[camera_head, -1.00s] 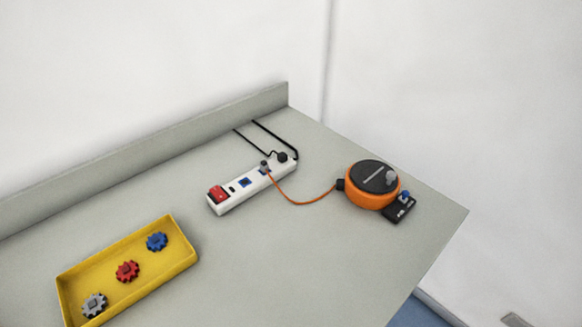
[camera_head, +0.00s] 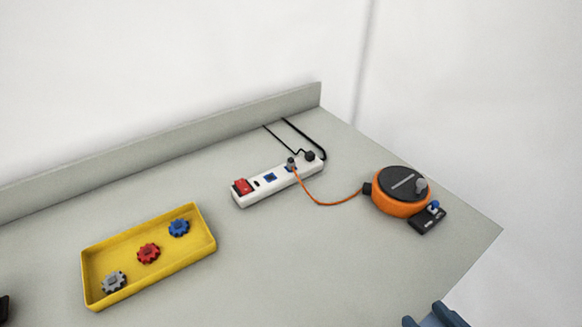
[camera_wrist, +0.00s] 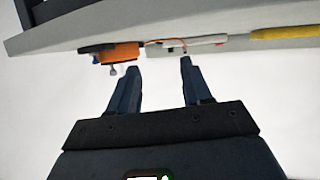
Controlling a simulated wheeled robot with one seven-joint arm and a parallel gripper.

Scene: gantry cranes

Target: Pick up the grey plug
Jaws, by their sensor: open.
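The grey plug (camera_head: 291,162) stands in the white power strip (camera_head: 254,191) in the head view, near its far right end, with an orange cord running from it. My gripper (camera_head: 437,316) shows only in part at the bottom right edge, with blue fingers, well away from the plug. In the wrist view my gripper (camera_wrist: 160,66) is open with nothing between its fingers. The power strip (camera_wrist: 207,40) shows there beyond the fingers; the plug is too small to make out clearly.
An orange cable reel (camera_head: 398,206) with a black top stands right of the strip, beside a small black box (camera_head: 428,220). A black plug (camera_head: 310,156) sits next to the grey one. A yellow tray (camera_head: 200,246) holds gears at left. The middle front of the table (camera_head: 310,265) is clear.

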